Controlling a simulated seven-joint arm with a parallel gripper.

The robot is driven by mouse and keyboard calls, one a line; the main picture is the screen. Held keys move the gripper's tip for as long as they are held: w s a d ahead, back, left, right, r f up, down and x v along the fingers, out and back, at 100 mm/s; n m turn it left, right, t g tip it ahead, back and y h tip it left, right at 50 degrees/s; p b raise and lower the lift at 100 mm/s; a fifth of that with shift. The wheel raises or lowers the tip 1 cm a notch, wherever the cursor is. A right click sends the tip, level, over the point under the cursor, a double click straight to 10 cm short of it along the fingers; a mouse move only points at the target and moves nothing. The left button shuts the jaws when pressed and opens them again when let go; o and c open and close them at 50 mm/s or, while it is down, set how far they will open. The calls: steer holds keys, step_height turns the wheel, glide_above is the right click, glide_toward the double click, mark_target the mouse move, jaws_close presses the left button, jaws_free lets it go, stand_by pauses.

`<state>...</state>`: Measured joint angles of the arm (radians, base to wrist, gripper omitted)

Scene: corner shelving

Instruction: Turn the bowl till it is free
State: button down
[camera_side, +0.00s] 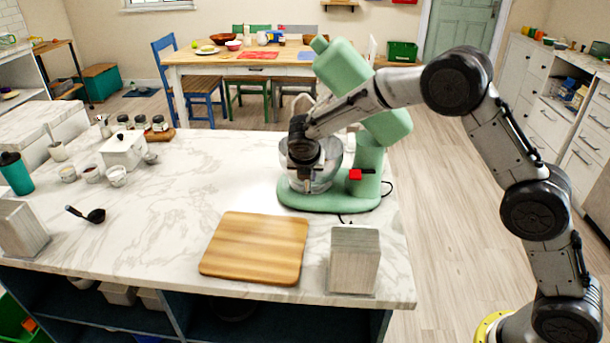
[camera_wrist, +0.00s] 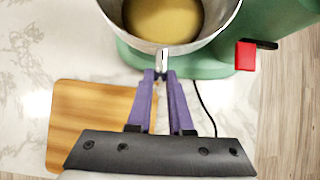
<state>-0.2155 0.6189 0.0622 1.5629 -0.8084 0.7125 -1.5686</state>
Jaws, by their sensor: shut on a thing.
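The metal bowl (camera_side: 325,172) sits on the base of the green stand mixer (camera_side: 370,165), under its tilted-up head. In the wrist view the bowl (camera_wrist: 118,12) is at the top, with a yellowish content (camera_wrist: 165,18) inside. My gripper (camera_wrist: 162,73) is shut on the bowl's handle (camera_wrist: 163,58) at the near side of the bowl. In the side view my gripper (camera_side: 304,172) is at the bowl's front left, and my wrist hides part of the bowl. Whether the bowl is still locked to the base cannot be told.
A wooden cutting board (camera_side: 254,248) lies in front of the mixer, beside a grey block (camera_side: 353,259). A red knob (camera_side: 355,174) sticks out of the mixer's side. A white container (camera_side: 123,151), cups and a black ladle (camera_side: 88,214) are at the left. The counter's middle is clear.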

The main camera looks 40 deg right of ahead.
steer(key=shift+s+d+f, duration=0.15)
steer(key=shift+d, duration=0.05)
steer(key=c, duration=1.1)
jaws_free()
steer(key=shift+c, duration=0.2)
steer(key=o, duration=0.4)
steer(key=shift+a, duration=0.1)
